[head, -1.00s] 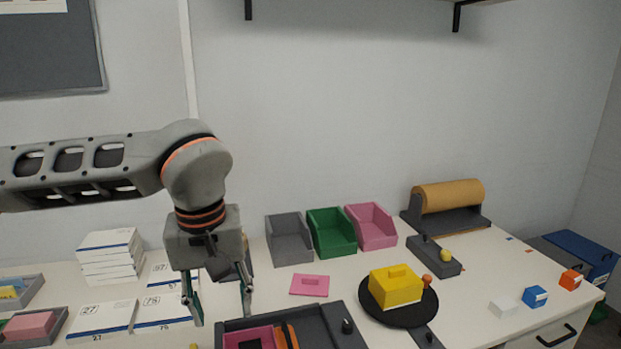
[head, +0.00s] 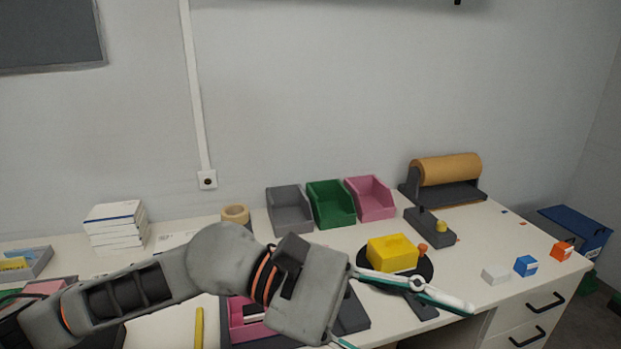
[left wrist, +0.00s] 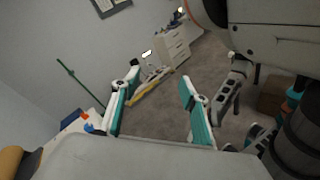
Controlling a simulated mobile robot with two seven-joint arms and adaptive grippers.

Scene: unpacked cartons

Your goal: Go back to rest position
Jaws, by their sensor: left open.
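My left gripper (head: 412,328) is low over the front of the table in the head view, pointing right. Its fingers are spread and nothing is between them. One finger lies across the view of the black round plate (head: 428,273), in front of the yellow block (head: 392,253); the other is mostly cut off by the lower edge. In the left wrist view the same open fingers (left wrist: 160,74) point out over the floor. Jointed robot parts of mine show at the right of that view, but I cannot make out my right gripper's jaws.
Grey (head: 290,212), green (head: 331,206) and pink (head: 370,200) bins stand along the wall. A brown paper roll (head: 447,168) is behind on the right. My left arm hides the table's front left.

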